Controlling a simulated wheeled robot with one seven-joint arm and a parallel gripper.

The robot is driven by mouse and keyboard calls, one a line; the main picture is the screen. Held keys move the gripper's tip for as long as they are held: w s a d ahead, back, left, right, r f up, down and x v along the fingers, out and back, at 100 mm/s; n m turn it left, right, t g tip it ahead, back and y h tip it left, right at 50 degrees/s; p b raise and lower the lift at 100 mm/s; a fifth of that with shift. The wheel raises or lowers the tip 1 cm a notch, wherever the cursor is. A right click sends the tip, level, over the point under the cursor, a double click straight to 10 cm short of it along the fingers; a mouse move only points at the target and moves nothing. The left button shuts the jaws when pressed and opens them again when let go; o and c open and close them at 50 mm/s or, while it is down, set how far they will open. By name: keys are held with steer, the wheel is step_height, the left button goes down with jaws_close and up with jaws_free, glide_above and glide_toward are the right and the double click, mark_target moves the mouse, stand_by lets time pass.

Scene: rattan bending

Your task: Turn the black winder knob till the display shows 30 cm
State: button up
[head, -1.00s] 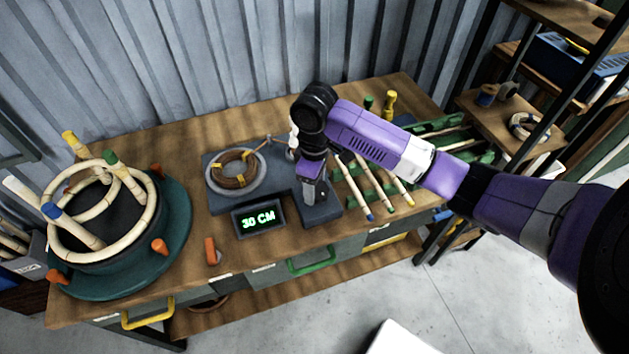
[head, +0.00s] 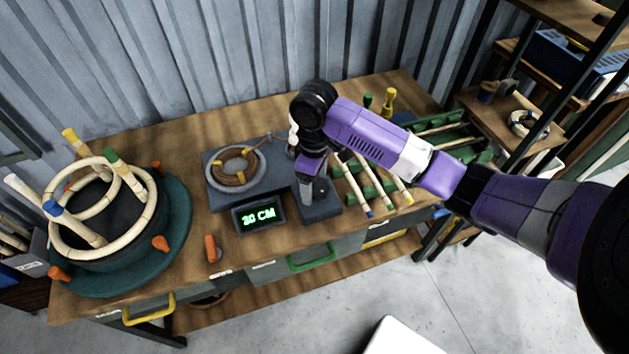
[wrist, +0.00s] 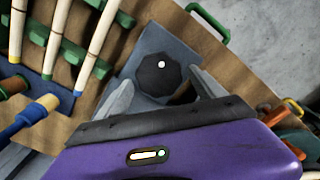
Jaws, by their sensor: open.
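The black winder knob (wrist: 158,74) shows in the wrist view as a dark many-sided disc with a white dot, on a grey base plate (wrist: 152,45). My gripper (wrist: 160,92) is open, with one finger on each side of the knob's near edge; I cannot tell if they touch it. In the head view my arm hides the knob, and the gripper (head: 308,192) points down over the grey base. The display (head: 258,215) reads 30 CM in green. The winder's reel (head: 237,167), with brown rattan on a grey ring, sits behind the display.
A teal round stand (head: 178,230) with pale rattan hoops and pegs fills the bench's left. Green racks with pale rods (head: 375,186) stand close right of my gripper. An orange peg (head: 211,248) is near the bench's front edge. Bare wood (head: 150,150) shows at the back left.

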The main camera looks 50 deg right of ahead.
mark_target(314, 186)
steer(key=shift+r, duration=0.1)
step_height(314, 186, up, 8)
steer(key=shift+f, duration=0.2)
stand_by(0.7)
